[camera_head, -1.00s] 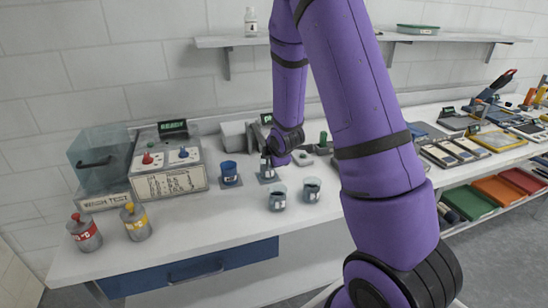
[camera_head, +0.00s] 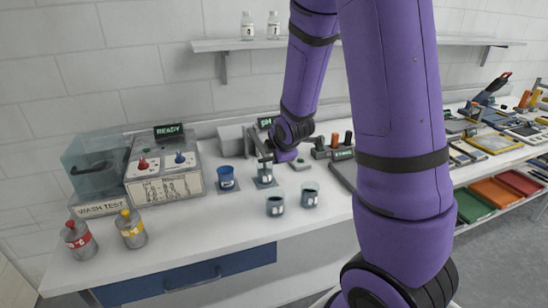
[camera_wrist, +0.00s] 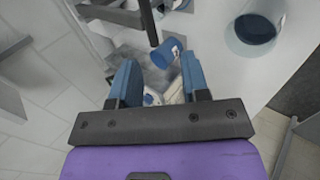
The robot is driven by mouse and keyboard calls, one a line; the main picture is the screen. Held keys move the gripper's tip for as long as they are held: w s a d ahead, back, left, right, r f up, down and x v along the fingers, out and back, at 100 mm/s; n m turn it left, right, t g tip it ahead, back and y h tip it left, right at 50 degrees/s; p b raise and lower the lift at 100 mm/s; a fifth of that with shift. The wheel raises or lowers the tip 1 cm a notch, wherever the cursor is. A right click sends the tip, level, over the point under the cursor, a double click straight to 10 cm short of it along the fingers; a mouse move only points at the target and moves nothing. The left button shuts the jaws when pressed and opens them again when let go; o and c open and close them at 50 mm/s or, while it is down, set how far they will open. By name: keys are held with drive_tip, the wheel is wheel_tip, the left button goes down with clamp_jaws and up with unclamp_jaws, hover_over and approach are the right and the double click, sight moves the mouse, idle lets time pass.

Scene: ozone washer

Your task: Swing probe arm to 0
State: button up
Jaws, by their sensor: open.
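A pH-meter-like unit with a grey body (camera_head: 234,139) and a small lit sign (camera_head: 265,122) stands at the back of the bench. A thin dark arm, which looks like the probe arm (camera_head: 266,160), reaches over a small grey cup (camera_head: 265,176) in the head view. A dark rod (camera_wrist: 149,24), apparently the same arm, shows ahead of my gripper in the wrist view. My gripper (camera_wrist: 160,84) is open, its blue fingers apart with nothing clearly between them. A small blue cup (camera_wrist: 166,52) lies beyond them. In the head view my wrist hides part of the unit.
A blue cup (camera_head: 226,178) stands left of the probe, and two grey cups (camera_head: 275,206) (camera_head: 309,195) stand in front. The wash tester (camera_head: 166,172) with its READY sign, and red-labelled and yellow-labelled bottles (camera_head: 79,240) (camera_head: 131,229), are at left.

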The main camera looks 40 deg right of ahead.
drive_tip(key=shift+v, duration=0.95)
drive_tip(key=s+a+r+m+g+y, duration=0.1)
drive_tip(key=s+a+r+m, duration=0.5)
drive_tip(key=s+r+m, duration=0.5)
drive_tip(key=s+a+r+m, duration=0.2)
drive_tip(key=s+a+r, duration=0.1)
drive_tip(key=s, duration=0.4)
drive_tip(key=s+a+r+m+g+y, duration=0.1)
drive_tip(key=s+a+r, duration=0.2)
drive_tip(key=s+r, duration=0.3)
drive_tip(key=shift+s+a+m, duration=0.3)
drive_tip(key=shift+s+m, duration=0.05)
drive_tip(key=shift+m, duration=0.05)
drive_tip(key=shift+r, duration=0.1)
